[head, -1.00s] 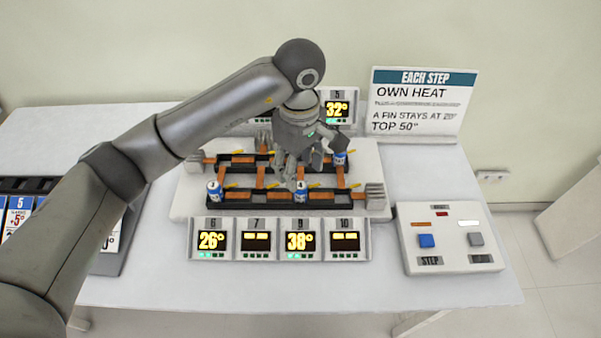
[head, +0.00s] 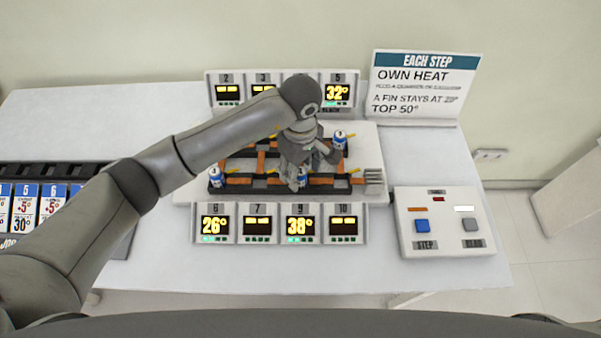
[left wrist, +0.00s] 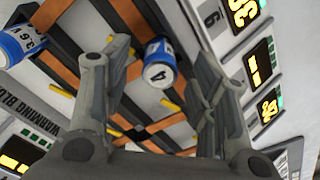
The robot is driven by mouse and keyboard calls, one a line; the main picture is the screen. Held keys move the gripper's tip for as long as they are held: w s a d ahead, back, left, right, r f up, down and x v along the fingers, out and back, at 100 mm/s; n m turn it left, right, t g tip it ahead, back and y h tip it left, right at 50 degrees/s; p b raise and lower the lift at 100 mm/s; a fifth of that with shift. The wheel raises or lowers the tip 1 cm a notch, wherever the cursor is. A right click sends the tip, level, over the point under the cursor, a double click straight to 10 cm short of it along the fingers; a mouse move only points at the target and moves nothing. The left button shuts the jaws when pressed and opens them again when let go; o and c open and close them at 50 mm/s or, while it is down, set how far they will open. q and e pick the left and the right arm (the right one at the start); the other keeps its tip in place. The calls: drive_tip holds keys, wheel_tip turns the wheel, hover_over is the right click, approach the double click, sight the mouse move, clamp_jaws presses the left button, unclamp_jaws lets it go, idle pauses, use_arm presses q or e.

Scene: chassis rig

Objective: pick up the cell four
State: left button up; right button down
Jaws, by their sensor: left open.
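Cell four (left wrist: 160,75) is a blue-and-white can with a black 4 on its white end. In the left wrist view it stands between the two grey fingers of my left gripper (head: 297,178). The fingers are open, and I cannot tell whether either touches the can. In the head view the gripper is over the front middle of the rig and covers most of this cell. My right gripper is not in view.
Another blue-and-white cell (head: 217,177) stands at the rig's front left, and one (head: 339,140) at its back right. Displays (head: 299,223) line the front. A control box (head: 443,222) stands right, a sign (head: 423,85) behind, a card rack (head: 75,172) left.

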use_arm(q)
drive_tip(key=shift+f, duration=1.05)
clamp_jaws()
drive_tip(key=shift+r, duration=0.1)
